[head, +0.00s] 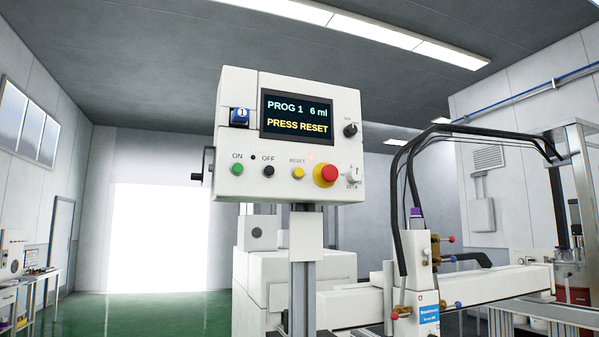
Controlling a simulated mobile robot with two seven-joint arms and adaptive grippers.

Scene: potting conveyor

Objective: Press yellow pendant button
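A white control pendant (240,180) stands on a grey post in the middle of the head view. Its yellow button (298,173), labelled RESET, is on the lower part of the front face. The screen (297,117) reads "PROG 1 6 ml" and "PRESS RESET". A green button (237,169) and a black button (268,171) are left of the yellow one. A larger red button (325,175) is just right of it. Neither of my grippers shows in this view.
A black knob (350,130) and a small pale switch (351,175) are at the pendant's right side. White machinery with black hoses (402,190) stands at the right. A bench (30,280) is at the far left. Green floor (150,312) is open at the left.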

